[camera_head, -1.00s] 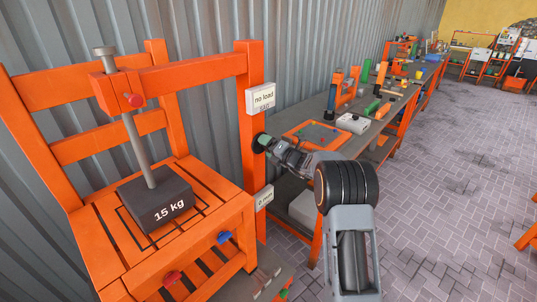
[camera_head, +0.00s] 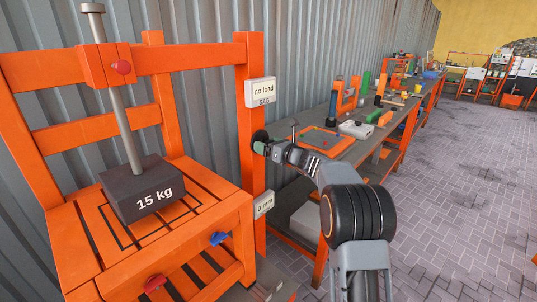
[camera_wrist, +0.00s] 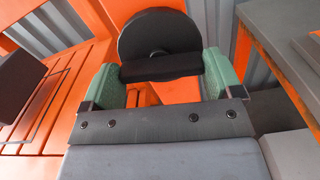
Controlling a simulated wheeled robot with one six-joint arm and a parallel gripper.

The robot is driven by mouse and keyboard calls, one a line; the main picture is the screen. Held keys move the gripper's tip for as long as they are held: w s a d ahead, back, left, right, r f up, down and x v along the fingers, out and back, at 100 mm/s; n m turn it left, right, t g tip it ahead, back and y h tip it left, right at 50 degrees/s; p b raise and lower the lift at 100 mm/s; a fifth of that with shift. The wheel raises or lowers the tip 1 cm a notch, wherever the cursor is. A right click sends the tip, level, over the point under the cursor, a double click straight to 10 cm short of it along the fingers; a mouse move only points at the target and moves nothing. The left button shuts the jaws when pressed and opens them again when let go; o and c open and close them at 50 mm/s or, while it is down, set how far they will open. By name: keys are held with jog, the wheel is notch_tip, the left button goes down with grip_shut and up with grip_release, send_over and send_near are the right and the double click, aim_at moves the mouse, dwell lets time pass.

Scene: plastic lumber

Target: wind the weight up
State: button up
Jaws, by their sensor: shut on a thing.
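The dark block marked "15 kg" (camera_head: 143,190) sits on the orange slatted seat, partly over a black outlined square. A grey rod (camera_head: 122,120) rises from it through an orange clamp block (camera_head: 104,66) with a red knob. A round black knob (camera_head: 257,138) is on the side of the orange post; in the wrist view it is a disc (camera_wrist: 160,30) with a thick bar across it. My gripper (camera_wrist: 162,76) has its green pads at either side of this bar and is shut on it. The gripper (camera_head: 264,147) is small in the head view.
The post carries a "no load / SAG" sign (camera_head: 261,92) above the knob and a "0 mm" sign (camera_head: 263,205) below. Red (camera_head: 155,283) and blue (camera_head: 218,238) knobs are on the seat's front. A cluttered workbench (camera_head: 366,150) runs back along the wall. The paved floor (camera_head: 460,180) is open at right.

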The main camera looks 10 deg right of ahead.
jog(key=m+b, duration=2.2)
jog(key=m, duration=1.2)
jog(key=shift+m, duration=0.3)
dwell(0.5)
jog(key=o, duration=0.7)
jog(key=shift+o, duration=0.2)
jog(key=b+v, duration=0.4)
jog(key=v, duration=0.9)
jog(key=shift+s+d, duration=0.3)
